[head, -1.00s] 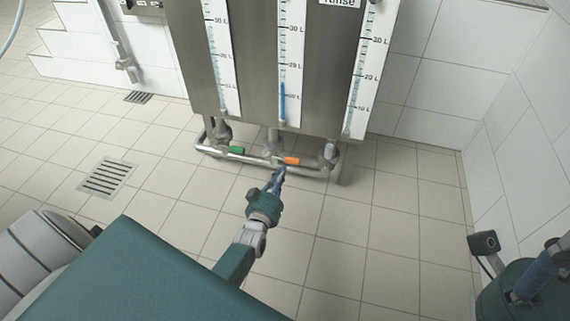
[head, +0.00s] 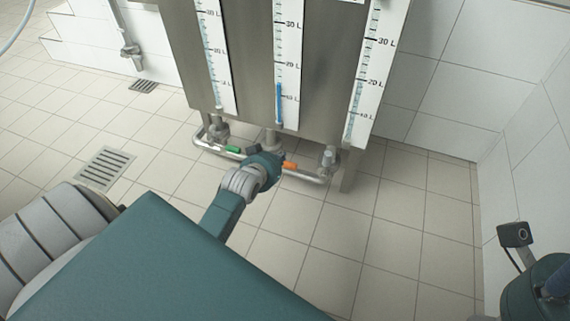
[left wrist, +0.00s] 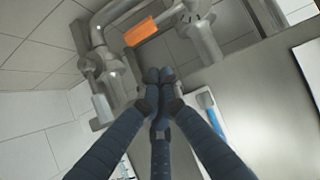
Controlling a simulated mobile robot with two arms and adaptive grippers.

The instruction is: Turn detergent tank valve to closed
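The steel tank unit (head: 330,75) has a horizontal pipe (head: 310,177) with valves underneath. A green handle (head: 233,149) is on the left part and an orange handle (head: 290,165) is near the middle. No detergent label is readable. My left gripper (head: 254,152) is between these handles, its fingers mostly hidden by the wrist. In the left wrist view, its fingertips (left wrist: 159,76) are together and empty, short of the orange handle (left wrist: 140,32) and apart from it. My right gripper (head: 560,282) is cut off at the right edge; its fingers cannot be judged.
Three gauge strips are on the tank front; the middle strip (head: 288,60) shows a blue column. A grey pipe valve (left wrist: 101,107) is left of my fingers in the left wrist view. A floor drain (head: 104,168) lies left. The tiled floor (head: 385,230) right of my left arm is clear.

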